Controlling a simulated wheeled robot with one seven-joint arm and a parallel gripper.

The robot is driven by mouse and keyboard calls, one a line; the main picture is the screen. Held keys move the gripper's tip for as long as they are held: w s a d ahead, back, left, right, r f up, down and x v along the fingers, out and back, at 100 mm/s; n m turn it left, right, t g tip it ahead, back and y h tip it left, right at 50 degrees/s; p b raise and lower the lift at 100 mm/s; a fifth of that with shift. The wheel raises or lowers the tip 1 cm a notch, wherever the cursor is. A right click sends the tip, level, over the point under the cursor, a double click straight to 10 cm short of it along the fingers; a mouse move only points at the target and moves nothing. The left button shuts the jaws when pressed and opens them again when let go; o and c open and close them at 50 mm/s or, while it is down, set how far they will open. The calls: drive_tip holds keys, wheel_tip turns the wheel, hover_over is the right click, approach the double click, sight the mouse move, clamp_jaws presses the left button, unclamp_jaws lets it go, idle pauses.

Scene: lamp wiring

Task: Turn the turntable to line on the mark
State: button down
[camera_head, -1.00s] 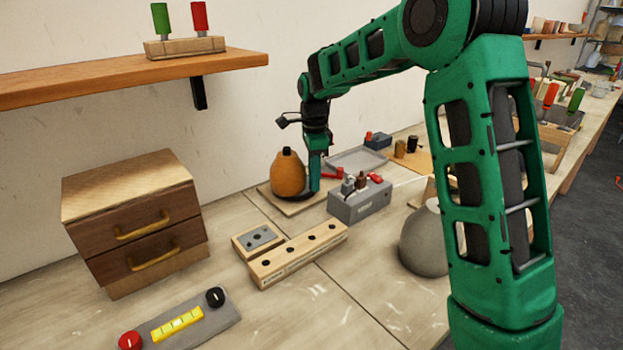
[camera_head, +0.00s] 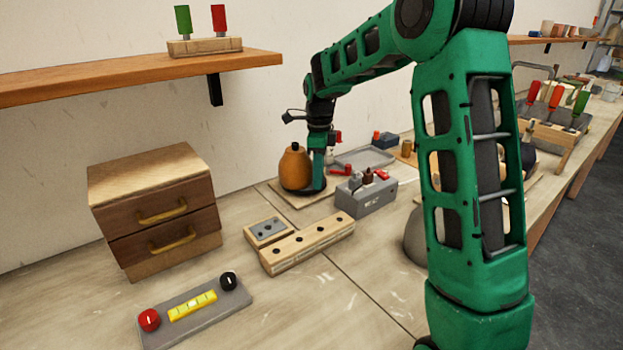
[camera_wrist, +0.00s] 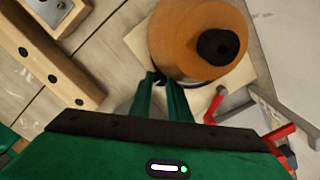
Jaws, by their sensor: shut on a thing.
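The turntable (camera_head: 316,190) is a low dark disc on a pale wooden board (camera_head: 287,199) near the wall. An orange, rounded vase-like body (camera_head: 294,168) with a black top stands on it. In the wrist view the body (camera_wrist: 192,38) hides most of the disc, and only a bit of dark rim shows. My gripper (camera_head: 318,187) points down at the disc's right edge, beside the orange body. In the wrist view its green fingers (camera_wrist: 165,77) are close together at the rim. What exactly lies between them is hidden. I cannot make out the mark.
A grey block with small parts (camera_head: 366,193) stands right of the turntable. A wooden strip with holes (camera_head: 307,244) lies in front. A drawer box (camera_head: 150,210) is at the left, a panel with red and black knobs (camera_head: 195,308) nearer. A grey tray (camera_head: 365,158) lies behind.

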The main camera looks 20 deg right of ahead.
drive_tip(key=shift+w+a+r, duration=0.2)
drive_tip(key=shift+w, duration=0.05)
drive_tip(key=c, duration=1.9)
unclamp_jaws()
drive_tip(key=shift+o, duration=1.2)
drive_tip(key=shift+s+d+f, duration=0.1)
wheel_tip(320, 180, up, 11)
drive_tip(key=shift+f, duration=0.15)
